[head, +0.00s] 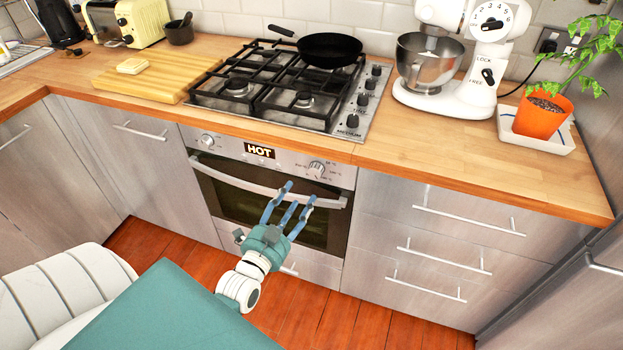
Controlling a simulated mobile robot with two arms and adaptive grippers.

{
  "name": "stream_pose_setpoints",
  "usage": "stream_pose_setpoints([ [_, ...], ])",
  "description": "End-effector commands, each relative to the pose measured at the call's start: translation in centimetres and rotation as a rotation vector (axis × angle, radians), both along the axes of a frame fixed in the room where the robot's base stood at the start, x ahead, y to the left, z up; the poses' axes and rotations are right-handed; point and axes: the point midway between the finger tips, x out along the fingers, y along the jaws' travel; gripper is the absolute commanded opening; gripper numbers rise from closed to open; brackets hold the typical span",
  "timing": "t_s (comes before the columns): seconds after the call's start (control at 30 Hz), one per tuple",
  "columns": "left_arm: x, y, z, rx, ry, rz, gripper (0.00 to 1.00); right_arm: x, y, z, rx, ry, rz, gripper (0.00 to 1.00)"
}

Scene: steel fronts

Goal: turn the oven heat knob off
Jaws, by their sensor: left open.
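The oven (225,196) is built in below the counter, with a steel control panel, a dark window and a long handle (232,181). Its panel has a left round knob (207,140), a display reading HOT (259,151) and a right knob (317,168) with a printed scale around it. The exact pointing of both knobs is too small to read. My left gripper (293,194) is open and empty, with its blue fingers pointing up in front of the oven door. Its fingertips overlap the handle in the picture, below and left of the right knob; contact cannot be told. My right gripper is not in view.
The counter edge (420,176) overhangs the fronts above the panel. A gas hob (345,132) with a black pan (328,50) sits above the oven. Drawers with bar handles (443,261) stand to the right. The floor (350,325) in front looks clear.

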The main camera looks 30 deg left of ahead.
Motion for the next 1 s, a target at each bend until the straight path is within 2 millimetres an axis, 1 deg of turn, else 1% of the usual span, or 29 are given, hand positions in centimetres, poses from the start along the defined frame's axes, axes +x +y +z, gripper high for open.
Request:
stream_pose_setpoints([
  [0.03, 1.0, 0.1, 0.2, -0.001, -0.002, -0.001, 0.51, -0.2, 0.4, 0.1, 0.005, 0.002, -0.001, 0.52],
  [0.2, 4.3, 0.6, 0.2, -0.002, -0.002, -0.002, 0.51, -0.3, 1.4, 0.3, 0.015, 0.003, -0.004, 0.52],
  [0.4, 7.6, 1.2, 0.0, -0.001, 0.003, -0.001, 0.51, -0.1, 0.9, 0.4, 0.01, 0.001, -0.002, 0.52],
  [0.5, 8.6, 1.3, -0.1, -0.004, 0.003, -0.002, 0.51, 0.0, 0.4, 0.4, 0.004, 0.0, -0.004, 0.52],
  [0.67, 9.3, 1.5, -0.1, -0.004, 0.005, -0.002, 0.51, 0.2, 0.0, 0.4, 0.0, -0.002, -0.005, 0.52],
  [0.9, 9.4, 1.5, -0.1, -0.004, 0.005, -0.002, 0.51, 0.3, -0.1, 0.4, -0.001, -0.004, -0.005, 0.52],
  [0.93, 9.4, 1.5, -0.1, -0.004, 0.005, -0.002, 0.47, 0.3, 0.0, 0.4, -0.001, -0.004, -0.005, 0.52],
  [1.0, 9.4, 1.5, -0.1, -0.004, 0.005, -0.002, 0.33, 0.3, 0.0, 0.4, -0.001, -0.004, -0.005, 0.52],
])
